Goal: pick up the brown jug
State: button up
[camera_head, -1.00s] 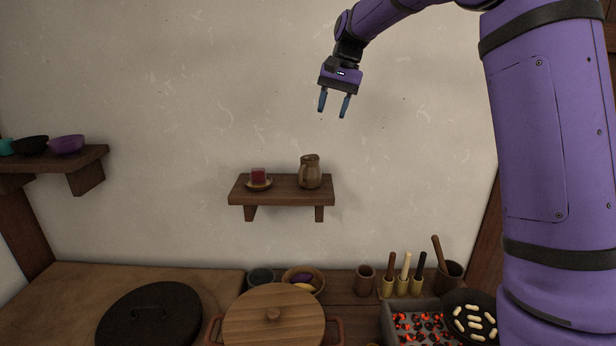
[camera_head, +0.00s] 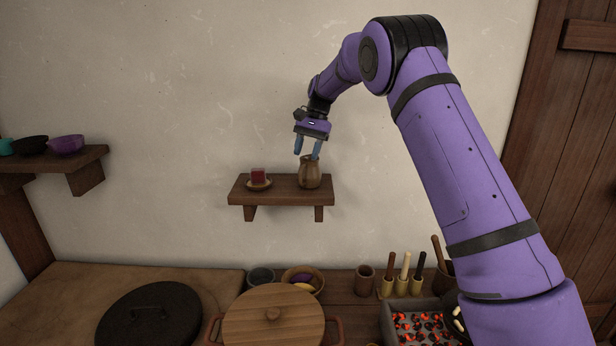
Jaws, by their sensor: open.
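The brown jug (camera_head: 309,174) stands upright at the right end of a small wooden wall shelf (camera_head: 275,197). My gripper (camera_head: 307,155) points down just above the jug, its two blue fingers apart at about the height of the jug's rim. The fingers overlap the top of the jug in the picture, and I cannot tell whether they touch it. The jug stands on the shelf, and part of its rim is hidden behind the fingers.
Bowls stand on a left shelf (camera_head: 75,158). Below are a lidded wooden pot (camera_head: 272,318), a black lid (camera_head: 150,315), cups, upright tools and a tray of glowing coals (camera_head: 418,326).

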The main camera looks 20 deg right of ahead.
aim_at(303, 166)
jog(key=shift+x, duration=2.95)
jog(key=shift+c, duration=0.4)
grip_shut()
